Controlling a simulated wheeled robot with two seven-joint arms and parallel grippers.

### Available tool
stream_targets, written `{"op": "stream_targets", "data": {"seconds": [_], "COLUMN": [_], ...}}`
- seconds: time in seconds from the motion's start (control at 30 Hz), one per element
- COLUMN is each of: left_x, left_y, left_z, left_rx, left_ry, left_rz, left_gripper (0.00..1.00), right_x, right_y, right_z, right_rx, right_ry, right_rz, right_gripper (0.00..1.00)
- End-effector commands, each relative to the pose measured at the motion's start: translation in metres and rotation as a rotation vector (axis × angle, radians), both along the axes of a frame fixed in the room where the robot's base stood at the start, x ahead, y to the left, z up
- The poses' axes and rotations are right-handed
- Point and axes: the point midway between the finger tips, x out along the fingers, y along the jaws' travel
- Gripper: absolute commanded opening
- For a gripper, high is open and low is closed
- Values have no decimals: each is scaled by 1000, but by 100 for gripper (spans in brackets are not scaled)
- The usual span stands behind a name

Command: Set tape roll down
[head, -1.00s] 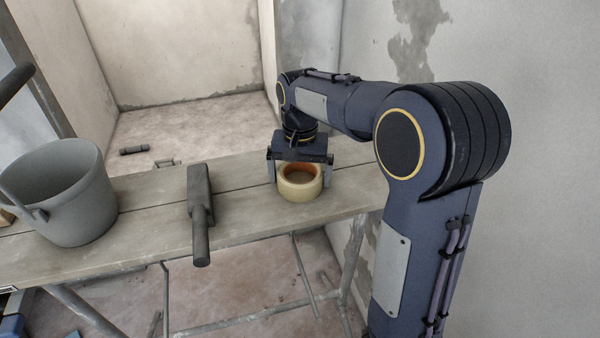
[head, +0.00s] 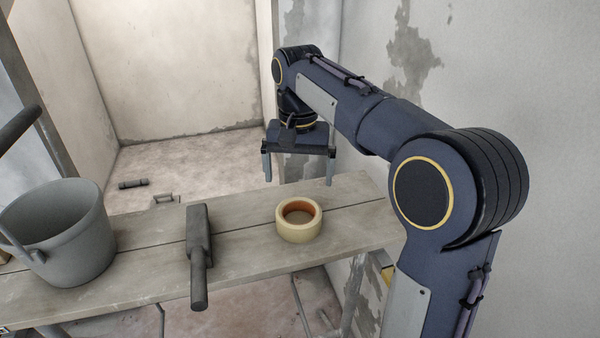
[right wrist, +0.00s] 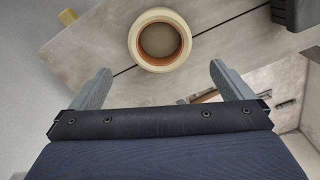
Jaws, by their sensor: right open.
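The tape roll (head: 299,232), cream outside with an orange-brown core, lies flat on the plank bench (head: 150,268). My right gripper (head: 299,182) is open and empty, above and behind the roll in the head view, clear of it. In the right wrist view the roll (right wrist: 160,17) shows on the planks beyond the two spread fingers (right wrist: 160,82), and neither finger touches it. My left gripper is not in view.
A grey bucket (head: 62,240) stands at the left of the bench. A dark grey handled tool (head: 199,240) lies between bucket and roll. A wall is close on the right. Small debris (head: 133,184) lies on the floor behind.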

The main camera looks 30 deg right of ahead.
Motion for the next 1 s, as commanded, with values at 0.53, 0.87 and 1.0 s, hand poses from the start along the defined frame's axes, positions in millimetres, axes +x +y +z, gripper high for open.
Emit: {"op": "stream_targets", "data": {"seconds": [0.53,0.87,1.0], "left_x": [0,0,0], "left_y": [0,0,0], "left_z": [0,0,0], "left_rx": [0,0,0], "left_ry": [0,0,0], "left_rz": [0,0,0], "left_gripper": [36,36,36], "right_x": [-111,-213,-222], "right_y": [6,66,73], "right_z": [-45,-106,-118], "right_rx": [308,239,205], "right_ry": [-238,-539,-567], "right_rz": [226,441,464], "right_gripper": [100,100,100]}}
